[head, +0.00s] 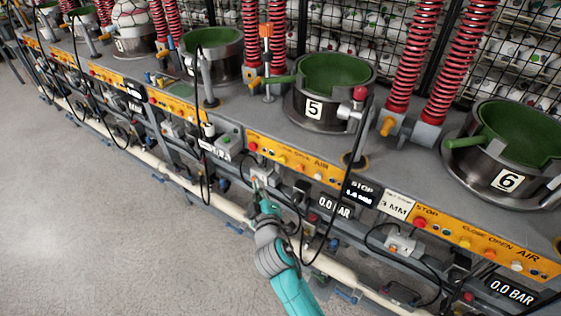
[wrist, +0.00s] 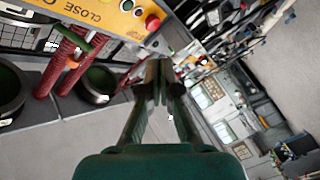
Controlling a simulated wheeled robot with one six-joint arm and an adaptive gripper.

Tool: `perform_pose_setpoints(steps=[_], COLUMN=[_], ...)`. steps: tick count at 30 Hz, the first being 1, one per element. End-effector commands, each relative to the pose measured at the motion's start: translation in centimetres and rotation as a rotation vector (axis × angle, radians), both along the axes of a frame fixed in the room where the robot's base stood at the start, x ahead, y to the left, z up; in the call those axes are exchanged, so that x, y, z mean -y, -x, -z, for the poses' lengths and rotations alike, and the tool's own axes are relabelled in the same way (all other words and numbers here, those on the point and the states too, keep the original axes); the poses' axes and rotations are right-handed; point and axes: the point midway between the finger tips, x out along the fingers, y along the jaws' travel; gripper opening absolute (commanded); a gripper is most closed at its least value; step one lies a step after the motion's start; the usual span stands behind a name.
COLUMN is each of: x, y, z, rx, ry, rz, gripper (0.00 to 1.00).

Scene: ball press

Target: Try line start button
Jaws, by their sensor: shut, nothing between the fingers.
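No button with a readable line start label shows. A small grey box with a green button (head: 226,139) sits on the front of the bench, left of station 5's yellow control panel (head: 290,157). That panel carries a row of small buttons, with a red one at its left end. My gripper (head: 257,184) is just below that panel, in front of the bench. In the wrist view my gripper (wrist: 160,88) is shut and empty. A yellow panel marked CLOSE (wrist: 88,13) and a red button (wrist: 153,22) show beyond its fingertips, apart from them.
The press bench (head: 390,160) carries round green-lined moulds, such as number 5 (head: 333,90) and number 6 (head: 506,150). Red coiled hoses (head: 408,60) rise behind. Black cables (head: 205,165) hang along the front. The grey floor (head: 90,210) at the left is clear.

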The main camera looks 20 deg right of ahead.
Motion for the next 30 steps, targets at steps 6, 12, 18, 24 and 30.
perform_pose_setpoints(steps=[6, 12, 18, 24, 30], x=[0.1, 1.1, 3.2, 5.2, 6.6], y=[0.0, -0.8, -2.2, -3.6, -4.7], z=[0.0, 0.0, 0.0, 0.0, 0.1], rx=[0.000, -0.001, 0.001, 0.001, -0.001], ry=[-0.001, -0.001, -0.002, -0.003, -0.001], rz=[0.000, 0.001, 0.002, 0.002, 0.001], gripper=[0.00, 0.00, 0.00, 0.00, 0.00])
